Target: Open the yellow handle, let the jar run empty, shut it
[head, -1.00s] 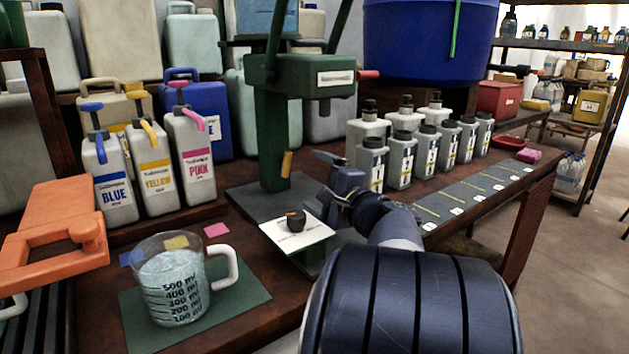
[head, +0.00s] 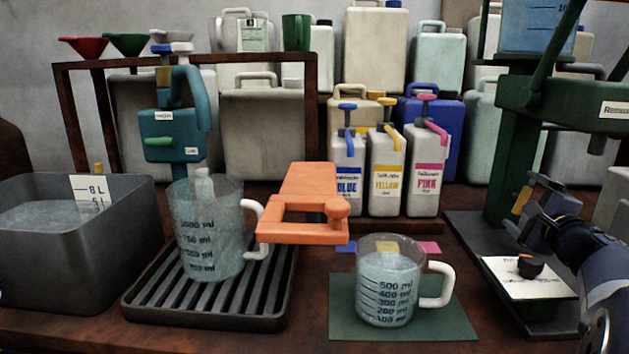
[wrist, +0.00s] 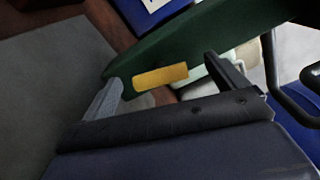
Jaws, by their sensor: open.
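A yellow handle (head: 522,200) sits low on the column of the green stand (head: 502,160). In the wrist view the yellow handle (wrist: 160,76) appears between my fingertips, against the green metal. My gripper (head: 532,208) is open and empty beside the column; I cannot tell whether it touches the handle. A clear jar (head: 540,28) with blue-tinted contents is partly visible at the top of the stand, cut off by the picture edge. Below, a white card (head: 545,285) with a small dark cup (head: 531,266) lies at the stand's foot.
A measuring jug (head: 388,285) of clear liquid stands on a green mat (head: 455,325). A larger jug (head: 208,235) stands on a slatted tray (head: 250,310), near an orange clamp-like piece (head: 310,185). A grey tub (head: 130,230) and labelled pump bottles (head: 385,170) stand around.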

